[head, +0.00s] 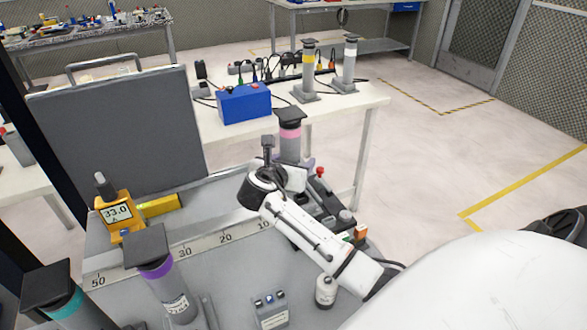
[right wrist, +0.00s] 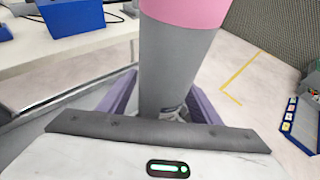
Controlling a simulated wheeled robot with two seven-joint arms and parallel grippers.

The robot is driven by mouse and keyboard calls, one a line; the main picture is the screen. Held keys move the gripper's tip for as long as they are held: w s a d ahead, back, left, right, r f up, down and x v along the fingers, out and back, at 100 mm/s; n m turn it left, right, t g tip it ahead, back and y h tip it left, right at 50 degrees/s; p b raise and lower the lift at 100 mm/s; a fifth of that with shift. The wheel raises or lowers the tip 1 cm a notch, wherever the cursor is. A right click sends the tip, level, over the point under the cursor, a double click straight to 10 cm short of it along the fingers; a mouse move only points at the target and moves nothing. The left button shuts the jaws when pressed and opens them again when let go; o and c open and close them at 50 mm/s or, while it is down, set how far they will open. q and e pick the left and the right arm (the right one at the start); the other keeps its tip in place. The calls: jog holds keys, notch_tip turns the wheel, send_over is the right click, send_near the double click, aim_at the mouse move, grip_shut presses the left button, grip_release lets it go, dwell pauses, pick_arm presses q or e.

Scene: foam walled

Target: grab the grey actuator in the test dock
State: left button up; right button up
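A grey cylindrical actuator (head: 289,146) with a pink band and black top stands upright at the far edge of the grey bench. In the right wrist view its grey body (right wrist: 174,62) rises between the two purple fingers of my right gripper (right wrist: 160,98). The fingers lie on both sides of it, close to its surface. Whether they press on it cannot be told. In the head view my right wrist hides part of the area around its base. My left gripper is not in view. No label marks a test dock.
Purple-banded (head: 172,289) and teal-banded (head: 80,310) actuators stand at the front left. Yellow-banded (head: 308,72) and white-banded (head: 348,65) ones stand on the table behind, near a blue box (head: 244,103). A grey panel case (head: 120,125) and yellow meter (head: 117,214) are left. Open floor lies right.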

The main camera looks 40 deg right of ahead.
grip_shut()
jog(key=shift+r, duration=0.15)
